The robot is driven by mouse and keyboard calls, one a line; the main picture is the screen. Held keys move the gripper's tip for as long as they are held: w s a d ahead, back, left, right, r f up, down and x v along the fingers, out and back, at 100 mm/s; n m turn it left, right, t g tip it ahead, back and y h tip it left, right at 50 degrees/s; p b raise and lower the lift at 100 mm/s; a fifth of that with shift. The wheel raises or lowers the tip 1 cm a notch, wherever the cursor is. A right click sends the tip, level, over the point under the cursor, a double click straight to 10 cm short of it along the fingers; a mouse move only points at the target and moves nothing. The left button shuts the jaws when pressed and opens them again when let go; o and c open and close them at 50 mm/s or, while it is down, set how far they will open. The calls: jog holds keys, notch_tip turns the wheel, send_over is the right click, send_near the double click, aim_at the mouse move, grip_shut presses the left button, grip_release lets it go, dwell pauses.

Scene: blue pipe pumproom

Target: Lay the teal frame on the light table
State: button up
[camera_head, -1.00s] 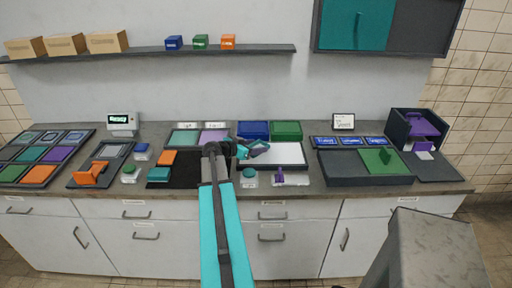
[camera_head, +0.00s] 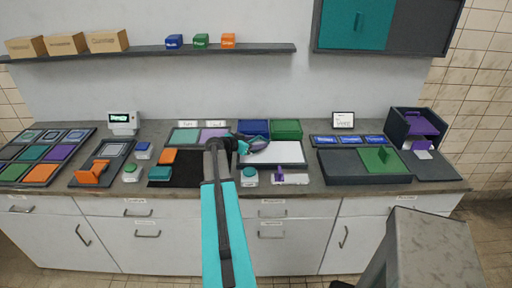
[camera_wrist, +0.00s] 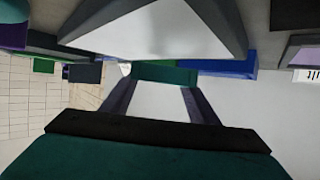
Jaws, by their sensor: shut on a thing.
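My gripper (camera_head: 240,147) is shut on the teal frame (camera_head: 257,139), just over the left part of the light table (camera_head: 285,153). The light table is a white panel with a dark border on the counter. The light table's white panel (camera_wrist: 155,32) fills the top of that view. The frame appears apart from it and tilted.
Blue (camera_head: 253,129) and green (camera_head: 287,129) trays stand behind the light table. A purple-handled item (camera_head: 280,174) and a teal-topped item (camera_head: 249,175) lie in front. Left are a black mat (camera_head: 190,177) and teal and purple panels; right is a dark tray (camera_head: 338,168).

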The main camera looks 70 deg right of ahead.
jog(key=shift+f+p, duration=0.75)
jog(key=shift+f, duration=0.8)
jog(key=shift+f, duration=0.15)
jog(key=o, duration=1.1)
jog(key=shift+c, duration=0.2)
jog(key=shift+r, duration=0.25)
jog(key=b+v, duration=0.1)
jog(key=v, duration=0.2)
jog(key=b+v, duration=0.2)
jog(key=v, duration=0.2)
jog(key=b+v, duration=0.2)
jog(key=v, duration=0.2)
jog(key=shift+a+f, duration=0.15)
jog(key=shift+f, duration=0.1)
jog(key=shift+w+a+r+b, duration=0.15)
jog(key=shift+a+r+b, duration=0.15)
jog(key=shift+a, duration=0.1)
